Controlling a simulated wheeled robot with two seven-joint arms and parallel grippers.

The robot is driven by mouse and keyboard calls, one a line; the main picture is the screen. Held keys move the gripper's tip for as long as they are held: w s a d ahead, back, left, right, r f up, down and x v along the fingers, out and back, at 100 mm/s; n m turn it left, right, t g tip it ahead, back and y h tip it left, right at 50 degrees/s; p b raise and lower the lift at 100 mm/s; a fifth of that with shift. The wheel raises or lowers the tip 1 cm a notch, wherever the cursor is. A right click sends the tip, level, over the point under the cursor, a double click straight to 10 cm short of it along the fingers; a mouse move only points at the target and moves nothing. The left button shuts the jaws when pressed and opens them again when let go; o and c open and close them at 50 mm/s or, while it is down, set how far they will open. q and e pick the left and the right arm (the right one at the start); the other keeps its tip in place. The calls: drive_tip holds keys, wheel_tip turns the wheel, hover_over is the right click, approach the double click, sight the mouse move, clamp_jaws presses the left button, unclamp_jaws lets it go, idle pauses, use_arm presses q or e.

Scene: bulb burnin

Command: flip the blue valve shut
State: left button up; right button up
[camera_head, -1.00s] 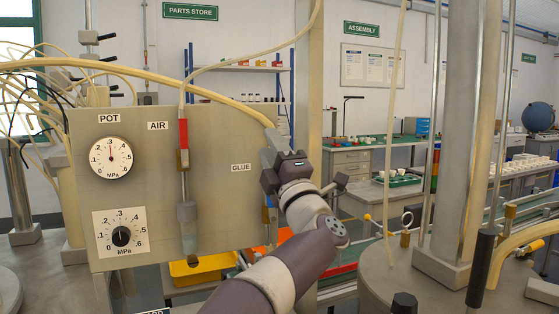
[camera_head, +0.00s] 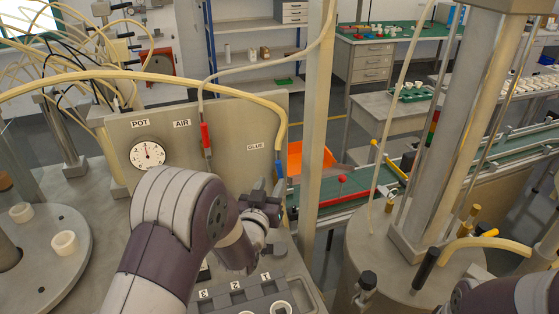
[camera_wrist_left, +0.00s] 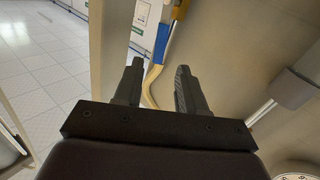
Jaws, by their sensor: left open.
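The blue valve handle (camera_head: 280,167) is on the glue line, near the right edge of the grey panel (camera_head: 230,160), below the GLUE label. It looks upright, in line with the cream hose (camera_head: 283,130). My left gripper (camera_head: 270,190) is open and empty, just below the handle in the head view. In the left wrist view the blue handle (camera_wrist_left: 162,42) shows beyond the open fingers (camera_wrist_left: 158,75), between them and apart from both. The lower part of the valve is hidden by my gripper in the head view. My right gripper is out of view.
The red air valve handle (camera_head: 205,136) and the pot gauge (camera_head: 148,153) are left of the glue line. A tall post (camera_head: 312,150) stands just right of the panel. A numbered block (camera_head: 240,297) lies below my gripper.

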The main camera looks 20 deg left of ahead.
sight(278, 170)
use_arm(q)
drive_tip(key=w+p, duration=0.1)
drive_tip(key=w, duration=0.6)
drive_tip(key=shift+w+r+p, duration=0.1)
drive_tip(key=shift+w+p, duration=0.05)
drive_tip(key=shift+p, duration=0.2)
drive_tip(key=shift+w, duration=0.45)
drive_tip(key=shift+c, duration=0.3)
clamp_jaws()
